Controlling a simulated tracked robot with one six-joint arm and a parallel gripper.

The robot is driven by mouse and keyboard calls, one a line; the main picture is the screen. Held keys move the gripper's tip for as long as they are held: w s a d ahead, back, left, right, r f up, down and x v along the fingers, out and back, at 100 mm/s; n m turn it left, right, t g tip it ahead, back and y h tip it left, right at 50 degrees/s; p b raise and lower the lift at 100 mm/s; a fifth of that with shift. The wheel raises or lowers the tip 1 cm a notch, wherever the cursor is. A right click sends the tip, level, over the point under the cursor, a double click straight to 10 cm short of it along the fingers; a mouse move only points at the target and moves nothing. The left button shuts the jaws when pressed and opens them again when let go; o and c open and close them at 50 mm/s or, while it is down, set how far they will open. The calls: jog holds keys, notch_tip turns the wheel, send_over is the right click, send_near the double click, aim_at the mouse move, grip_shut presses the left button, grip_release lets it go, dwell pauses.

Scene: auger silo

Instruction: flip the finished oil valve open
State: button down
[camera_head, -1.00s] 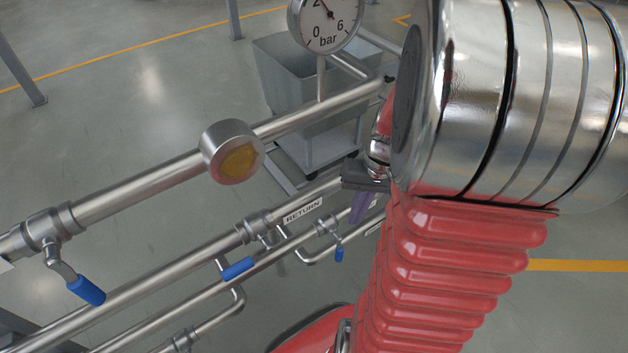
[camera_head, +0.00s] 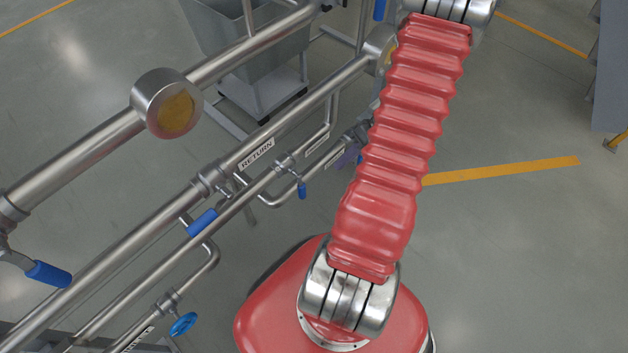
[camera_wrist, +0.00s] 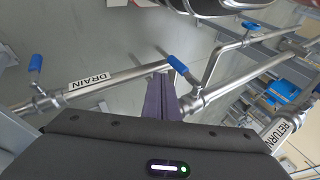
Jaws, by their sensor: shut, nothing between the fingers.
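No label reading finished oil is legible, so I cannot tell which valve it is. In the head view, blue-handled valves include a lever at far left (camera_head: 47,272), a mid-pipe lever (camera_head: 202,222) and a small lever (camera_head: 302,190). In the wrist view, my gripper's purple fingers (camera_wrist: 160,98) are shut and empty. They point at the pipes, close below a blue lever (camera_wrist: 177,65); I cannot tell if they touch. Another blue lever (camera_wrist: 35,65) stands left of the DRAIN label (camera_wrist: 88,82).
Steel pipes run diagonally, with a RETURN label (camera_head: 256,154) and a round sight glass (camera_head: 168,104). A grey wheeled bin (camera_head: 250,55) stands behind the pipes.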

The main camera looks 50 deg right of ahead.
aim_at(300, 185)
jog(key=shift+w+d+f+n+t, duration=0.15)
jog(key=shift+w+d+n, duration=0.2)
jog(key=shift+n, duration=0.5)
jog(key=shift+w+d+r+n+t, duration=0.15)
jog(key=shift+w+d+n, duration=0.15)
jog(key=shift+n, duration=0.55)
jog(key=shift+f, duration=0.2)
jog(key=w+a+f, duration=0.3)
jog(key=a+f, duration=0.4)
jog(key=a, duration=0.2)
jog(key=shift+w+f, duration=0.25)
jog(key=shift+f, duration=0.15)
jog(key=shift+d, duration=0.2)
jog(key=shift+a, duration=0.25)
